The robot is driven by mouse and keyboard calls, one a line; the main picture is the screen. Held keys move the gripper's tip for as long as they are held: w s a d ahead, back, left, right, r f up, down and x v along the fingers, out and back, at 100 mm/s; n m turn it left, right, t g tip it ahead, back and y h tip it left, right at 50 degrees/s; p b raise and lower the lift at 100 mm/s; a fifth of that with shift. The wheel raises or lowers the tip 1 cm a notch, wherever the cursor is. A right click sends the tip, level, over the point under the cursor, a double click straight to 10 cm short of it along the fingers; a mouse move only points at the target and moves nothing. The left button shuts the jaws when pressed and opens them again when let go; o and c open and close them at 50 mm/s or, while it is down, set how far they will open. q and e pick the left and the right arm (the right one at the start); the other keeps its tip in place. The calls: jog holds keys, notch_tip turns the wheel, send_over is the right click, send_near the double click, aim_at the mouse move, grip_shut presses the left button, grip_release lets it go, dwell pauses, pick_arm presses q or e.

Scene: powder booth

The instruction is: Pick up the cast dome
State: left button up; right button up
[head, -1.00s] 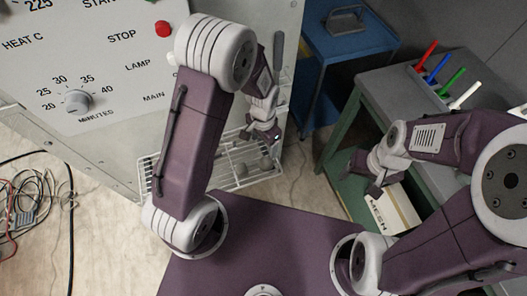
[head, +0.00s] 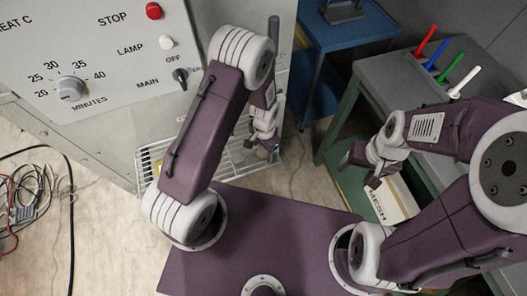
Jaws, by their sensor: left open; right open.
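I cannot make out a cast dome in the head view. My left gripper (head: 267,153) is open beside the oven's front, above the right end of a white wire rack (head: 235,166). My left arm hides much of the rack, and I see nothing between the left jaws.
The oven's control panel (head: 110,60) with knobs and a red button fills the upper left. A blue cart (head: 345,42) stands at the back. Tangled cables (head: 30,200) lie on the floor at left.

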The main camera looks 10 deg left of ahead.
pick_arm(q)
grip_shut()
jog(key=shift+r, duration=0.55)
notch_tip(320, 180, up, 3)
jog(key=shift+r, duration=0.1)
jog(key=w+d+r, duration=0.1)
jog(key=d+r, duration=0.5)
jog(key=d, duration=0.5)
jog(key=shift+w+d+r+p, duration=0.25)
jog(key=shift+d+r+p, duration=0.05)
jog(key=shift+d+r, duration=0.1)
